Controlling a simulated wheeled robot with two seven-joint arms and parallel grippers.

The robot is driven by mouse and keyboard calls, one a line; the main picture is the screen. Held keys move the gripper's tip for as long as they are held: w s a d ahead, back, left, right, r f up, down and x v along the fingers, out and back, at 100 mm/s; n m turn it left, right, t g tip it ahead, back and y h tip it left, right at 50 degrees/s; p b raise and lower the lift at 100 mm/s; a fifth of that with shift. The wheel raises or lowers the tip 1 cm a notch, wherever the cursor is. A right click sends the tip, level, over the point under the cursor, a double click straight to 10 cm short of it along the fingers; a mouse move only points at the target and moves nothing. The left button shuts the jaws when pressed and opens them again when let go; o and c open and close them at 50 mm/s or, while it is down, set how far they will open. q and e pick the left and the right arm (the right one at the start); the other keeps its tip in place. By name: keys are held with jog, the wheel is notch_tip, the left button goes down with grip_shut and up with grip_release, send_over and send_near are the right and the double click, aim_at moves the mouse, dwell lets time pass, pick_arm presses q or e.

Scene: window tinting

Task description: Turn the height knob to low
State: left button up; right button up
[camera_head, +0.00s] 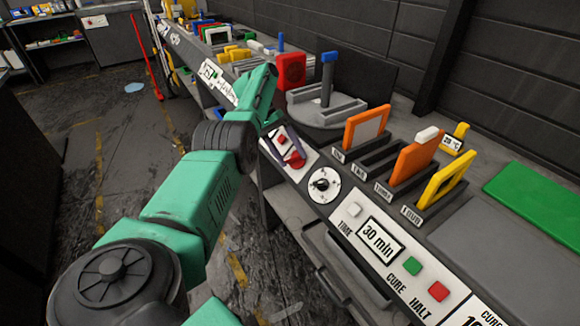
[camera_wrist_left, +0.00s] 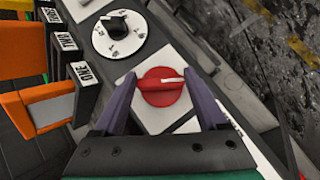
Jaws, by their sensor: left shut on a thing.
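A round red knob (camera_wrist_left: 160,87) with a white pointer mark sits on a white plate on the bench's front panel. The mark points to the right in the left wrist view. The red knob also shows in the head view (camera_head: 295,159), partly hidden by my gripper. My left gripper (camera_wrist_left: 161,80) is shut on the red knob, with one purple finger on each side of it. A black knob (camera_head: 322,185) on a round white dial sits beside it, clear of the fingers. I cannot read a height label on either knob. My right gripper is not in view.
Orange and yellow frames (camera_head: 442,180) stand in labelled slots behind the panel. A "30 min" display (camera_head: 380,240), a green button (camera_head: 412,265) and a red button (camera_head: 437,291) lie to the right. A grey round stand (camera_head: 322,108) is behind. The floor at left is mostly clear.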

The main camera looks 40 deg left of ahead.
pick_arm(q)
jog(key=shift+s+f+n+h+b, duration=0.2)
jog(key=shift+f+n+h+b, duration=0.25)
jog(key=shift+n, duration=0.25)
jog(key=shift+r+n+t+h, duration=0.25)
jog(key=shift+n+t+h, duration=0.5)
jog(key=shift+n, duration=0.25)
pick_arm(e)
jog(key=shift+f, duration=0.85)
